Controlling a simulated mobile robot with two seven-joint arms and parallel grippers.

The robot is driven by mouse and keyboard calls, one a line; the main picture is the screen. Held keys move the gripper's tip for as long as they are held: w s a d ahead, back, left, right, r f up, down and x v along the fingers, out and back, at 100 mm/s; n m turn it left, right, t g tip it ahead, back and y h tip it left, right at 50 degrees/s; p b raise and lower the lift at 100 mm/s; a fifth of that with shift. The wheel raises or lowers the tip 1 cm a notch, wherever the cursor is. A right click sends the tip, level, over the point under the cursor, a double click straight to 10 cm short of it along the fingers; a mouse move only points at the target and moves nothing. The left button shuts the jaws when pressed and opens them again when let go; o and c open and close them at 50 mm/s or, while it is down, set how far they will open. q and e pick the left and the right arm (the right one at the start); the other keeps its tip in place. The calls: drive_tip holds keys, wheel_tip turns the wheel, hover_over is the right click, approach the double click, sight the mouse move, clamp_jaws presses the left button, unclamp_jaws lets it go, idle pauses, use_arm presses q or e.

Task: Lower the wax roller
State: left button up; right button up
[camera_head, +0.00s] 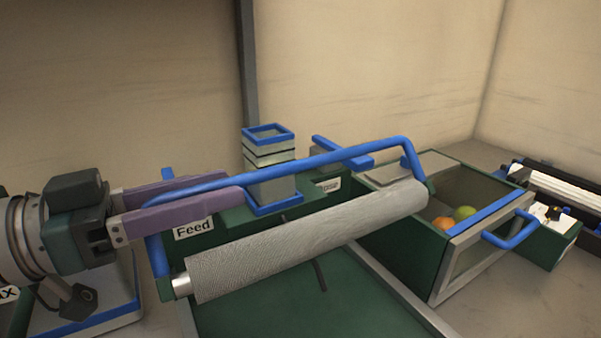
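The wax roller is a long grey textured cylinder (310,240), slanting up from lower left to upper right. It hangs in a blue bar frame (330,157) above the green bed (290,310). My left gripper (215,188) comes in from the left with two purple fingers. The near-left stretch of the blue bar lies between the fingers, and little gap shows beside it. The fingers look shut on the bar. My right gripper is not in view.
A square blue-rimmed feed tower (269,160) stands behind the roller, near a "Feed" label (193,229). To the right is a green bin (400,252) with a blue handle, holding an orange (442,223) and a greenish fruit (465,213). Another machine (560,190) stands at far right.

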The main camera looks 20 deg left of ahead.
use_arm(q)
clamp_jaws()
drive_tip(key=shift+f, duration=0.1)
drive_tip(key=shift+f, duration=0.1)
idle(1.0)
